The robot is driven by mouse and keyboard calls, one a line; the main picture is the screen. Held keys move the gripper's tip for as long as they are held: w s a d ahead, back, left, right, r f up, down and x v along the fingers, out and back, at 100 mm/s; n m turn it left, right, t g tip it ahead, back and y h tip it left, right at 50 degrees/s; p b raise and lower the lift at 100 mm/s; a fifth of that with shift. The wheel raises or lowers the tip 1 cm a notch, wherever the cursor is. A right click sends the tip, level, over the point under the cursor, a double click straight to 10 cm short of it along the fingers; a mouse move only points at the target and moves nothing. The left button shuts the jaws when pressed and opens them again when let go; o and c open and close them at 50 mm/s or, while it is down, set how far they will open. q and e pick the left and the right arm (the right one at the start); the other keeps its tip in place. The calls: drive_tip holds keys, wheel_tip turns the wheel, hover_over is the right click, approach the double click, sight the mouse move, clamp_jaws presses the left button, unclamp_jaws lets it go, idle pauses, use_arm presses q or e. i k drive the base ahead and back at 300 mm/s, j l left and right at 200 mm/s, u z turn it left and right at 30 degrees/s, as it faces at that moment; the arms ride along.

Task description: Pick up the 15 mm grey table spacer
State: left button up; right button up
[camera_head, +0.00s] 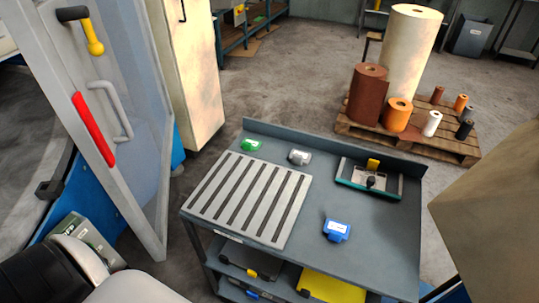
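A small grey block with a pale label, which looks like the grey table spacer (299,157), lies on the dark grey bench top (385,250) near its back edge. It is just behind the right part of the slotted light-grey plate (248,198). Its 15 mm marking is too small to read. A similar green block (250,145) lies to its left, and a blue one (336,230) lies nearer the front right. Neither of my grippers shows. A white and black arm part of mine is at the lower left.
A teal-edged tray (369,180) with a yellow-topped tool stands at the bench's back right. A raised lip runs along the back edge. An open machine door (100,110) with a red handle stands left. A pallet (410,135) of rolls is behind. A tan block (495,210) is right.

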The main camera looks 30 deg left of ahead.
sight(298, 157)
drive_tip(key=j+u, duration=0.95)
drive_tip(key=u, duration=0.15)
drive_tip(key=i+l, duration=0.05)
